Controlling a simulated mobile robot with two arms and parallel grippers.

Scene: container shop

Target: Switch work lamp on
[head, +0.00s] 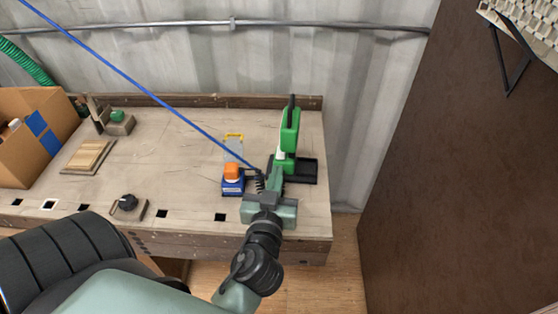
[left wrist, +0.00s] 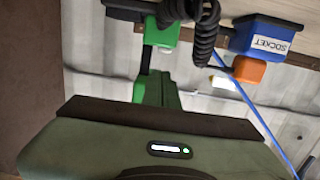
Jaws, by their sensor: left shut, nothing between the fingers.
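A green upright device (head: 289,134) with a dark rod on top stands on a black base (head: 302,172) at the right of the workbench. I cannot tell for sure that it is the work lamp; no lit bulb shows. A blue block labelled SOCKET (left wrist: 268,40), with an orange part (left wrist: 249,70) on it, also shows in the head view (head: 232,188), left of my gripper. A black coiled cord (left wrist: 205,35) is close to the gripper. My left gripper (head: 273,182) is shut and empty over the bench, in front of the green device. Its fingertips are hard to make out. My right gripper is not in view.
The workbench (head: 185,155) has clear surface left of the socket. A black knob-like item (head: 127,203) is near its front edge. A cardboard box (head: 40,135) stands at far left. A taut blue line (head: 130,78) crosses above the bench. A brown panel (head: 465,170) is at right.

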